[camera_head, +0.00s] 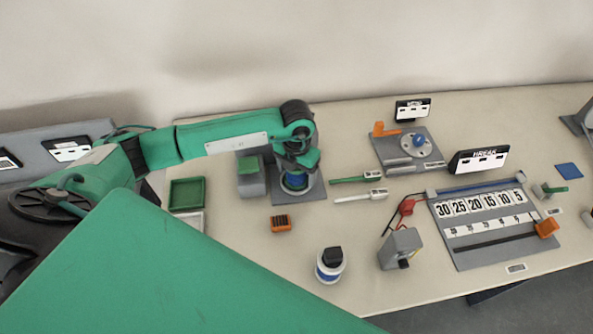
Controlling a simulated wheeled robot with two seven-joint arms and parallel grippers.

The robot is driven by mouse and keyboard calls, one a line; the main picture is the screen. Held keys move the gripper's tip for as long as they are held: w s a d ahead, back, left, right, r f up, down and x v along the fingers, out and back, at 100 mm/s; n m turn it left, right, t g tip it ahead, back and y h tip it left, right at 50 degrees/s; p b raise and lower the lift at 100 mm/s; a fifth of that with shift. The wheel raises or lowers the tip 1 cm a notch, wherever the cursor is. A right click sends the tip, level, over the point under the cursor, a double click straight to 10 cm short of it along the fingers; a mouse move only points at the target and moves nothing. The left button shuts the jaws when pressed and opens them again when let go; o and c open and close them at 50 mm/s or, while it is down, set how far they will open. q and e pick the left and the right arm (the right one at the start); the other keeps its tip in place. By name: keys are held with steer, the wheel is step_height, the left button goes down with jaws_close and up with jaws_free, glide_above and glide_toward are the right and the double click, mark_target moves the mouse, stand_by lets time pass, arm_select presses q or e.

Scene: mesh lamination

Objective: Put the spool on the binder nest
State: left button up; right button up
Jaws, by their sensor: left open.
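My left gripper (297,166) reaches in from the left and points down, its jaws open. Directly below it a round blue and dark piece (294,182), which looks like the spool, stands on a grey base plate (313,196) that looks like the binder nest. The gripper hides its upper part, and I cannot tell whether the fingers touch it or how well it is seated. A grey block with a green top (251,180) stands at the plate's left side. My right gripper is out of view.
A white and blue jar with a black top (331,266) and an orange block (281,223) stand in front. A green tray (187,194) lies left. Green (352,179) and white (361,196) tools lie right. A numbered grey board (485,222) is farther right.

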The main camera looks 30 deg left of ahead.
arm_select(q)
steer(key=shift+w+r, duration=0.1)
steer(key=shift+r, duration=0.35)
step_height(320, 180, up, 11)
steer(key=b, duration=0.2)
steer(key=shift+r+b, duration=0.15)
steer(key=shift+b, duration=0.2)
